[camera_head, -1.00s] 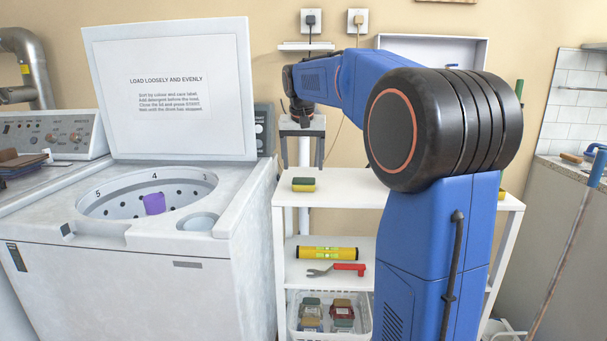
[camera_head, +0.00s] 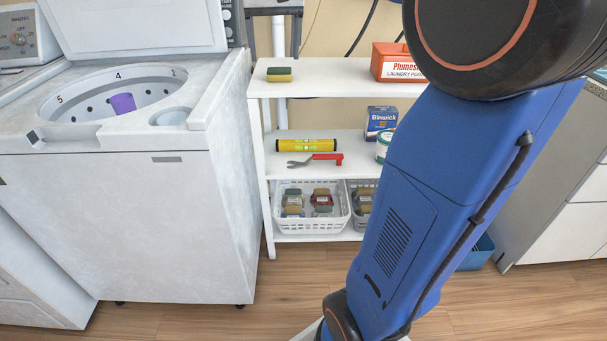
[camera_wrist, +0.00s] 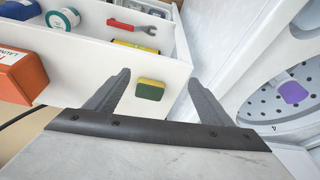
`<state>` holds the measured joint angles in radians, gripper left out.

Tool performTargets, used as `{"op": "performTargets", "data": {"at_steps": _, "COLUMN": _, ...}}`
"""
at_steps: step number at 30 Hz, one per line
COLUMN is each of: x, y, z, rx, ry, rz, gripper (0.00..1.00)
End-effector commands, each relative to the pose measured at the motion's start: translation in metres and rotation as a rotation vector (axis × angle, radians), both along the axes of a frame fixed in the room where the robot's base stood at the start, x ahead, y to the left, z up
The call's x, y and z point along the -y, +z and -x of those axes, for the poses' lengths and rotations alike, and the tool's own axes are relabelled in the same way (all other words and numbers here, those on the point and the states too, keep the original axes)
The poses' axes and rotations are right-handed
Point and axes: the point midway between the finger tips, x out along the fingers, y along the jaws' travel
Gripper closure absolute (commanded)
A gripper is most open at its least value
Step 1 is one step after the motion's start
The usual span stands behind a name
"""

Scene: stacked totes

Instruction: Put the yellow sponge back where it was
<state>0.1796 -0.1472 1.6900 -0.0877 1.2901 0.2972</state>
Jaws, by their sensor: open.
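The yellow sponge (camera_head: 279,75), with a dark green layer, lies at the left end of the white shelf's top board (camera_head: 330,91). It also shows in the wrist view (camera_wrist: 150,89), where it appears between the two fingers but beyond them, apart from both. My gripper (camera_wrist: 159,78) is open and empty in the wrist view. In the head view my gripper is out of the picture; only my blue arm shows on the right.
An orange laundry box (camera_head: 397,63) stands on the top board. The middle board holds a yellow level (camera_head: 306,145), red-handled tool (camera_head: 318,159) and blue box (camera_head: 380,121). Below is a white basket (camera_head: 312,222) of small blocks. Left, the open washer (camera_head: 170,240) holds a purple item (camera_head: 123,103).

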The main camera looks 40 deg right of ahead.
Motion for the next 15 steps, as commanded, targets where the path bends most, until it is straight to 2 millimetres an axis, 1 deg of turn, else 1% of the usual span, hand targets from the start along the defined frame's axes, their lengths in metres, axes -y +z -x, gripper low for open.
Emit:
{"op": "performTargets", "data": {"at_steps": 1, "x": -0.011, "y": -0.007, "z": 0.019, "rx": 0.006, "ry": 0.027, "rz": 0.000, "gripper": 0.25}}
{"op": "performTargets", "data": {"at_steps": 8, "x": -0.048, "y": -0.049, "z": 0.094, "rx": 0.025, "ry": 0.149, "rz": 0.007, "gripper": 0.25}}
{"op": "performTargets", "data": {"at_steps": 9, "x": -0.054, "y": -0.058, "z": 0.107, "rx": 0.030, "ry": 0.170, "rz": 0.007, "gripper": 0.25}}
{"op": "performTargets", "data": {"at_steps": 11, "x": -0.063, "y": -0.071, "z": 0.126, "rx": 0.036, "ry": 0.202, "rz": 0.009, "gripper": 0.25}}
{"op": "performTargets", "data": {"at_steps": 15, "x": -0.080, "y": -0.107, "z": 0.172, "rx": 0.049, "ry": 0.272, "rz": 0.012, "gripper": 0.25}}
